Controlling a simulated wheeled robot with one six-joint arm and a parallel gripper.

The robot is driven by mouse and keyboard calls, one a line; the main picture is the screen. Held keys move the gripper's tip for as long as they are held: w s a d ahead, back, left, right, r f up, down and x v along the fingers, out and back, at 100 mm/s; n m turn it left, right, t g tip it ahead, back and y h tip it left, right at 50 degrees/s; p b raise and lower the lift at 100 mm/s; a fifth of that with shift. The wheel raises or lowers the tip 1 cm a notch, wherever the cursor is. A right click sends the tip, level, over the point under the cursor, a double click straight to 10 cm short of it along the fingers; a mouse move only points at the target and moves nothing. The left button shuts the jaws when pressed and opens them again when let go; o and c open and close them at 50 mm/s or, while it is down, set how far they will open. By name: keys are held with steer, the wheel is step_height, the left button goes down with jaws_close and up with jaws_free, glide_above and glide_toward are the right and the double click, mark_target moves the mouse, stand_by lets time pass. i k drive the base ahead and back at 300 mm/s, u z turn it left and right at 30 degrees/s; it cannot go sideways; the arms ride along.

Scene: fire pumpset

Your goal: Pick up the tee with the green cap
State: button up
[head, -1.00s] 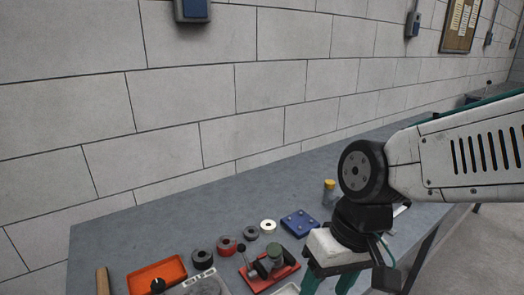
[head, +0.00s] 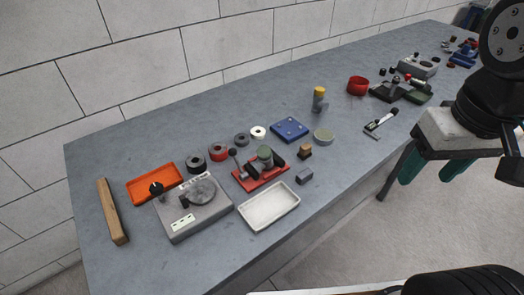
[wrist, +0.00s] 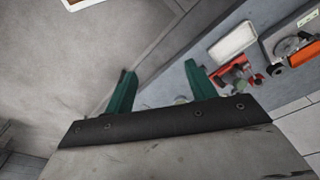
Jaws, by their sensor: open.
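A red fixture (head: 246,183) stands near the front of the bench in the head view. A dark fitting with a dull green round top (head: 265,153), which looks like the tee with the green cap, sits upright on it. The red fixture also shows in the wrist view (wrist: 239,82), partly behind my right finger; the green cap is not clear there. My gripper (head: 428,178) is open and empty, with green fingers, off the bench's front edge and far to the right of the fixture. It also shows in the wrist view (wrist: 160,72).
A white tray (head: 249,222), a grey device (head: 180,226) and an orange tray (head: 136,190) lie left of or before the fixture. Rings, a blue plate (head: 279,136) and a yellow-capped cylinder (head: 318,104) stand behind or right. Floor is open before the bench.

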mark_target(258, 165)
steer(key=k, duration=1.3)
steer(key=z, duration=0.55)
steer(key=i, duration=1.7)
steer(key=u, duration=0.7)
